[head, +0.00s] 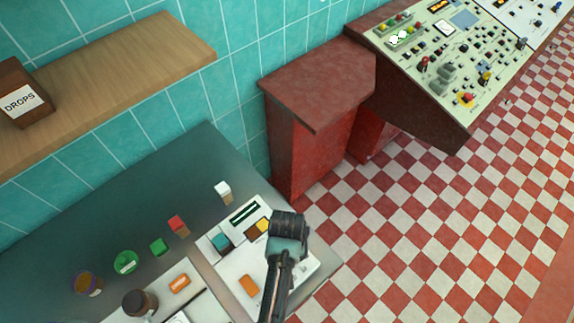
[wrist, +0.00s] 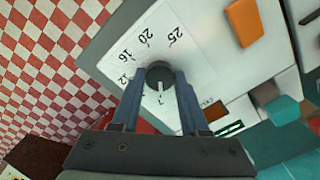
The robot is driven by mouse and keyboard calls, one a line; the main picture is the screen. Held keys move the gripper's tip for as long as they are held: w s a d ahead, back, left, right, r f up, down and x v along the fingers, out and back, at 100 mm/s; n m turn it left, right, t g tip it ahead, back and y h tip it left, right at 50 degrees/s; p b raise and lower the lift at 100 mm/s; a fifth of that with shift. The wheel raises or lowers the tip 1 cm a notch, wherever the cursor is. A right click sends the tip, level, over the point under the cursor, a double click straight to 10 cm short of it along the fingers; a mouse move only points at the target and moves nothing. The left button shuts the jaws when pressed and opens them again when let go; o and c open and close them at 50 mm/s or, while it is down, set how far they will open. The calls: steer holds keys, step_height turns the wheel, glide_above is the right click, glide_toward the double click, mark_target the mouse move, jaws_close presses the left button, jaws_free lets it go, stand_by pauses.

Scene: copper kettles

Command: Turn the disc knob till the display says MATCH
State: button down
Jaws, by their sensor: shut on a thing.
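The disc knob (wrist: 158,73) is a dark round knob with a white pointer line, on a white dial plate (wrist: 190,62) printed with numbers such as 16, 20 and 25. The pointer faces the lower edge of the wrist view. My gripper (wrist: 160,80) is shut on the knob, one finger on each side. In the head view my arm hides the knob. A dark strip with green edges (head: 245,213), perhaps the display, lies at the back of the white panel (head: 229,274); it also shows in the wrist view (wrist: 229,130). I cannot read any word on it.
Teal (head: 220,241), yellow and orange (head: 248,285) blocks are on the panel near my arm. Small red (head: 178,224), green and white pieces and jars stand left on the grey counter (head: 170,200). A red cabinet (head: 320,85) stands behind; checkered floor lies right.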

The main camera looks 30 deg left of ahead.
steer(key=shift+m, duration=0.3)
steer(key=shift+c, duration=2)
jaws_free()
step_height(320, 180, up, 13)
steer(key=b, duration=0.1)
steer(key=shift+b, duration=0.35)
